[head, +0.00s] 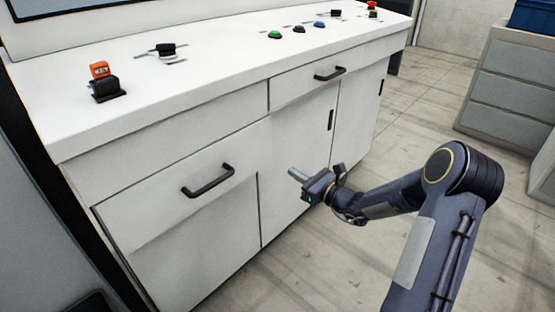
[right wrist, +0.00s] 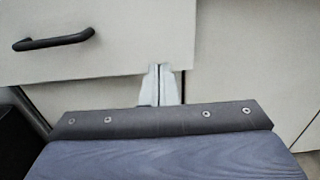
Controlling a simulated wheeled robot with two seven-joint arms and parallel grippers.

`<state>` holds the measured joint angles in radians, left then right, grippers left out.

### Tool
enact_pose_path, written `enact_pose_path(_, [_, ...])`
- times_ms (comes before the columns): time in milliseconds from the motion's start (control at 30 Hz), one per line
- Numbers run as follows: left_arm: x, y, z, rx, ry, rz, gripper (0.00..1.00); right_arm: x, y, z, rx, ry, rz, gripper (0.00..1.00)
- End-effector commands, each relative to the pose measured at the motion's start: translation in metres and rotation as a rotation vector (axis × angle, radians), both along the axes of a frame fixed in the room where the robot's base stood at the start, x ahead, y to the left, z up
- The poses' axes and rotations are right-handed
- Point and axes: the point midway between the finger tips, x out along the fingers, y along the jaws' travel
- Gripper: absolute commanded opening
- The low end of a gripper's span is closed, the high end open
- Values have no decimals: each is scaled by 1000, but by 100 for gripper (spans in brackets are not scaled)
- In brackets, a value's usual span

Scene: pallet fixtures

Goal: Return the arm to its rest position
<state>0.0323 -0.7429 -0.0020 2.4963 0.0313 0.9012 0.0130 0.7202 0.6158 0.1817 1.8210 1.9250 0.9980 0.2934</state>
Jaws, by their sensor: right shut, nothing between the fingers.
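My right arm (head: 420,225) comes in from the lower right of the head view, bent at the elbow. Its gripper (head: 296,174) is in front of the white cabinet's doors, to the right of the left drawer's black handle (head: 208,181) and apart from it. In the right wrist view the two pale fingers (right wrist: 160,70) are together with nothing between them, before the drawer's lower right corner. The left drawer (head: 180,195) appears pulled out a little; how far I cannot tell. My left gripper is not in view.
A second drawer handle (head: 330,74) is at the right. A grey drawer unit (head: 505,90) stands at the far right. The floor between is clear.

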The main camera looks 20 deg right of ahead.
Motion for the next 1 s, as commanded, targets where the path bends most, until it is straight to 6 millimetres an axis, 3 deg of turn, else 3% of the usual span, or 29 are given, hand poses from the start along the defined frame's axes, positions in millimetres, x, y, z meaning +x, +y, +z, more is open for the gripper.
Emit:
enact_pose_path(233, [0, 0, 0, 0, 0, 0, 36, -5, 6, 7, -28, -10, 26, 0])
enact_pose_path(367, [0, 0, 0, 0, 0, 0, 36, -25, 45, 38, -184, -60, 167, 0])
enact_pose_path(467, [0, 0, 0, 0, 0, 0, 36, -63, 95, 70, -413, -134, 360, 0])
enact_pose_path(500, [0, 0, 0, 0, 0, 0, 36, -85, 115, 80, -525, -171, 447, 0])
enact_pose_path(600, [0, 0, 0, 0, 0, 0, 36, -143, 153, 93, -814, -265, 653, 0])
enact_pose_path(667, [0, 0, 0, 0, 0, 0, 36, -179, 168, 95, -989, -324, 763, 0])
enact_pose_path(800, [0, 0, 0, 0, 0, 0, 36, -251, 177, 86, -1372, -449, 970, 0])
enact_pose_path(1000, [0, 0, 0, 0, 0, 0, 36, -308, 163, 67, -1761, -564, 1133, 0])
